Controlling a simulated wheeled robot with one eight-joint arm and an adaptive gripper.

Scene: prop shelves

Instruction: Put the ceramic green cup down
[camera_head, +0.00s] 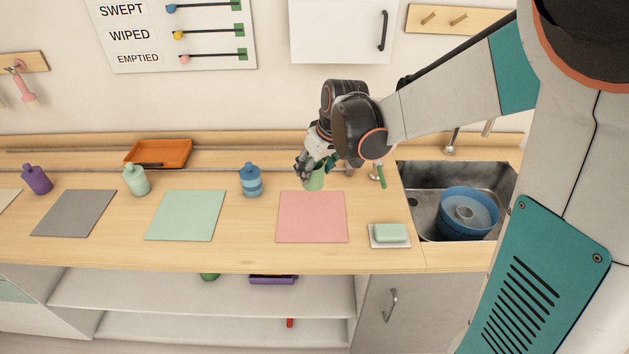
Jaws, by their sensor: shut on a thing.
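The green cup (315,182) is at the back edge of the pink mat (312,220), on or just above the wooden counter. I cannot tell whether its base touches the surface. My gripper (316,168) reaches down from above and is shut on the cup near its rim. The fingers and gripper body hide part of the cup's top. The cup looks about upright.
A blue bottle (251,180) stands left of the cup, and a soap dish (390,237) lies to the right. The sink (418,188) holds a blue bowl (468,214). Green (186,215) and grey (73,213) mats are bare. An orange tray (160,152) sits at the back.

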